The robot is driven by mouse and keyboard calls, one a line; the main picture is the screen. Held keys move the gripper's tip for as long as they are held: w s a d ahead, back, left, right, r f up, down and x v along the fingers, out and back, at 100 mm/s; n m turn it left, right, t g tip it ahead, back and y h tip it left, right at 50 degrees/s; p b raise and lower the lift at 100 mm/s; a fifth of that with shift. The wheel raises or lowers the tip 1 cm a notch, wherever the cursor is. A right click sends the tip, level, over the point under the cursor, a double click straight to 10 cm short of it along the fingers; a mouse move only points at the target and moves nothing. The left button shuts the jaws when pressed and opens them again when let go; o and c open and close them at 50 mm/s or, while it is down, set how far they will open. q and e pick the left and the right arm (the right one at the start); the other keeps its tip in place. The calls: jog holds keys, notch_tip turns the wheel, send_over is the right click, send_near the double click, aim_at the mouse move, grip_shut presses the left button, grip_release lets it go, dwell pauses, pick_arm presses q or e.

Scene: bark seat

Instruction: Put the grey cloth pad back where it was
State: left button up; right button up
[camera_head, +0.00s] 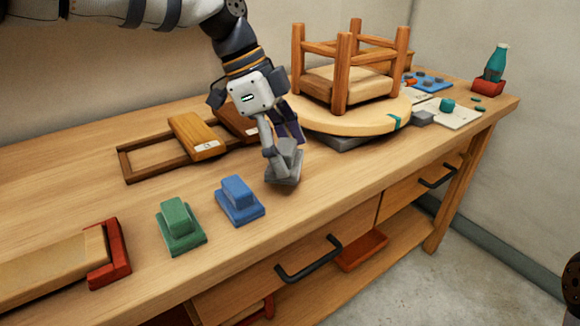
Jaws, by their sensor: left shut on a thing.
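The grey cloth pad (284,176) is a block with a raised grip on top, like the green pad (180,228) and the blue pad (239,202) that stand in a row to its left. My left gripper (281,150) reaches down from above and is shut on the grey pad's raised part. The pad looks slightly tilted, to the right of the blue pad and near the bench's front half. I cannot tell whether its underside touches the bench. My right gripper is out of view.
A wooden stool (346,82) stands upside down on a round turntable (322,122) behind the pad. A wooden frame (130,165) with wooden blocks lies at the back left. A red-ended clamp (117,262) lies front left. Bare bench (330,180) lies right of the pad.

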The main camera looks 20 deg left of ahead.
aim_at(288, 166)
pick_arm(q)
jog(key=shift+w+d+f, duration=0.1)
jog(key=shift+w+f, duration=0.1)
jog(key=shift+f, duration=0.75)
jog(key=shift+w+d+f, duration=0.1)
jog(key=shift+w+f, duration=0.05)
jog(key=shift+f, duration=0.75)
jog(key=shift+f, duration=0.2)
jog(key=o, duration=1.2)
jog(key=v, duration=1.2)
jog(key=shift+r, duration=0.2)
